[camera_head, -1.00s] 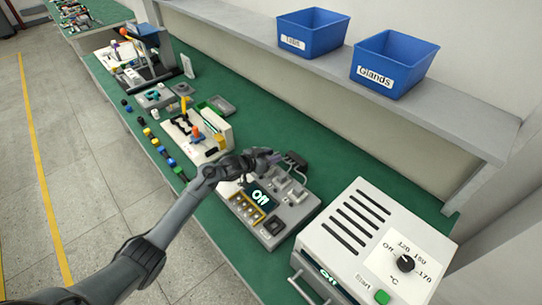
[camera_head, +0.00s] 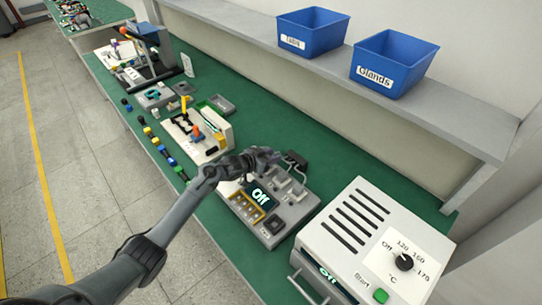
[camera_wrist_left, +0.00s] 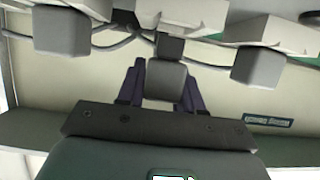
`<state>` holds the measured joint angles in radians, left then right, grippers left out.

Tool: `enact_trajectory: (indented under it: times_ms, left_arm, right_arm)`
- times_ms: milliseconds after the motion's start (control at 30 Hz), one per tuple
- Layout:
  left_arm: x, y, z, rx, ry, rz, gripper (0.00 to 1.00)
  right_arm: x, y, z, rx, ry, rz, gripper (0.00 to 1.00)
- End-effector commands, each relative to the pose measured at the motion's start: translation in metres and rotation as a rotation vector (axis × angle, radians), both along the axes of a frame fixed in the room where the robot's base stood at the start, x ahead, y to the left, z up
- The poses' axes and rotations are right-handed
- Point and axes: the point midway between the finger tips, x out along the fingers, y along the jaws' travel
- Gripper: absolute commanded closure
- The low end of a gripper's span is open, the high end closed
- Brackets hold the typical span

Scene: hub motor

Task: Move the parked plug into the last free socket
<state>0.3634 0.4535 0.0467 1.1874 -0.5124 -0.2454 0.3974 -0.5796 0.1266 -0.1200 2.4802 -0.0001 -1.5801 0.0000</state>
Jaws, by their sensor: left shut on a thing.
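A dark neck and cables show behind this plug. Similar grey blocks stand to its left (camera_wrist_left: 61,30) and right (camera_wrist_left: 258,66), apart from the fingers. I cannot tell which socket is free, or whether the held plug is seated. My right gripper is not clearly in view.
A white oven (camera_head: 352,228) with a knob stands close to the right of the unit. A board with coloured parts (camera_head: 199,136) lies to the left. Blue bins (camera_head: 393,63) sit on the shelf (camera_head: 450,110) above the green bench (camera_head: 325,171).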

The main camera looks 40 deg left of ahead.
Motion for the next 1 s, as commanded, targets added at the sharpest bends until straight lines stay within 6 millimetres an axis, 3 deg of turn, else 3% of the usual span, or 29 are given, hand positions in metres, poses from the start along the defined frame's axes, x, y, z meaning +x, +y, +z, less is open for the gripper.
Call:
enact_trajectory:
  times_ms: [833, 867, 1000]
  left_arm:
    - [0.0, 0.0, -0.012, -0.001, 0.0, 0.0, 0.94]
    - [0.0, 0.0, -0.011, 0.0, 0.0, 0.0, 0.6]
    - [0.0, 0.0, -0.011, 0.0, 0.0, 0.0, 0.39]
  right_arm:
    - [0.0, 0.002, -0.007, 0.011, 0.001, -0.007, 0.57]
    - [0.0, 0.002, -0.007, 0.011, 0.001, -0.007, 0.57]
    - [0.0, 0.002, -0.007, 0.01, 0.001, -0.006, 0.57]
